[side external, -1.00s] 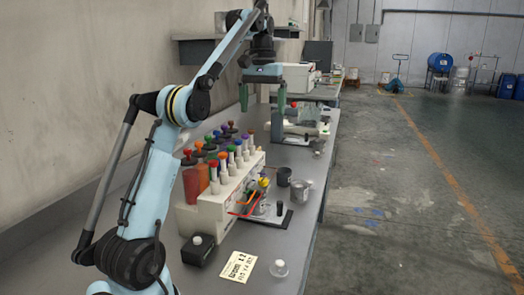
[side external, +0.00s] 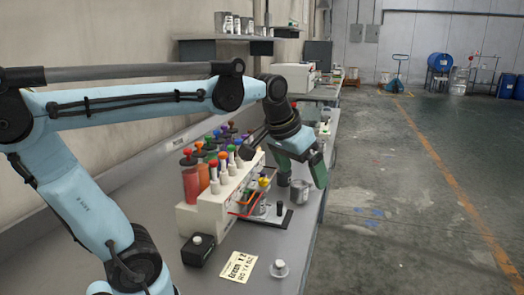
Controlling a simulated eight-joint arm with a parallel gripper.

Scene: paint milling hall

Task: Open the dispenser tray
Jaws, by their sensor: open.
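The dispenser (side external: 192,220) is a white box on the bench, with several coloured canisters and knobs along its top. A dark flat tray (side external: 285,222) lies at its front right, bearing a small container with coloured sticks and a small black cylinder. I cannot tell whether this is the dispenser's own tray or how far any tray is pulled out. My gripper (side external: 302,182) is open, with green fingers pointing down and tilted. It appears above and behind the dark tray, around the metal cup (side external: 300,193) in the picture, but I cannot tell the depth. Nothing shows held.
A black box (side external: 198,252) with a white knob, a handwritten card (side external: 238,267) and a small clear weighted item (side external: 279,268) sit at the near bench end. A wall shelf (side external: 225,48) holds cans behind my arm. The floor (side external: 400,200) right of the bench is open.

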